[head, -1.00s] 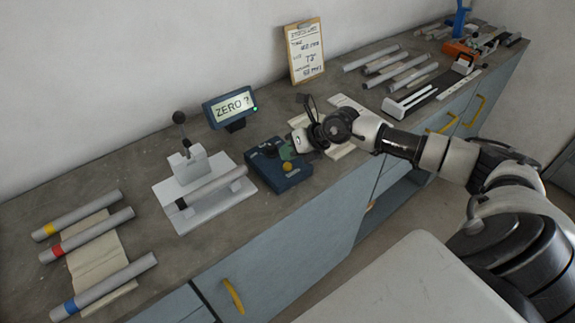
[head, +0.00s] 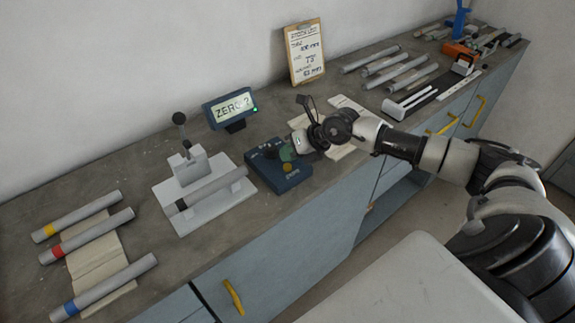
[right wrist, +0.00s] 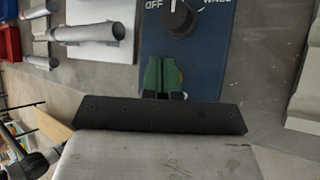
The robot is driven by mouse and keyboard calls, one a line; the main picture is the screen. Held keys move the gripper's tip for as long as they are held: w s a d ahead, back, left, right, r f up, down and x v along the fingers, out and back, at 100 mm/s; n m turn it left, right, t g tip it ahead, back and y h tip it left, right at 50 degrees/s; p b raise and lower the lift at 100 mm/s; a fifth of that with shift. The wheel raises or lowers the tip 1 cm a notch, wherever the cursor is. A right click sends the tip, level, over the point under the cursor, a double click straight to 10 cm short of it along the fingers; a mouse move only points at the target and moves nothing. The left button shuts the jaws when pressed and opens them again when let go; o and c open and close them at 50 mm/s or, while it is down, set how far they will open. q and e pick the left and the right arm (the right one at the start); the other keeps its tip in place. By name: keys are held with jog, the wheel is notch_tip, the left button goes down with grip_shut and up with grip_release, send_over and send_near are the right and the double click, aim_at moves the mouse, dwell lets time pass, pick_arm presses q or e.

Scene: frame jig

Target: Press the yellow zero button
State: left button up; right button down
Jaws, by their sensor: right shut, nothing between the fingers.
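The blue control box (head: 291,184) sits on the bench and has the yellow button (head: 287,167) on its top near the front edge. My right gripper (head: 288,152) is over the box, just behind the button in the head view; I cannot tell whether it touches anything. In the right wrist view its green fingers (right wrist: 162,77) are together and empty, over the blue panel below a black knob (right wrist: 179,18). The button is not clearly visible there. The display (head: 230,108) reads "ZERO ?" with a green light. My left gripper is out of view.
A white fixture (head: 205,205) holding a grey tube stands left of the box. Several banded tubes (head: 92,231) lie at the far left. A clipboard (head: 305,52) leans on the wall. More tubes (head: 400,72) lie at the back right.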

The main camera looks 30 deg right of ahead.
aim_at(289, 165)
jog(key=shift+f, duration=0.1)
dwell(0.6)
jog(key=shift+f, duration=0.3)
jog(key=shift+f+b, duration=0.5)
jog(key=shift+b, duration=0.1)
dwell(0.5)
jog(key=shift+r, duration=0.1)
jog(key=shift+r+p, duration=0.7)
jog(key=shift+r, duration=0.1)
jog(key=shift+r+p, duration=1.9)
jog(key=shift+r, duration=0.65)
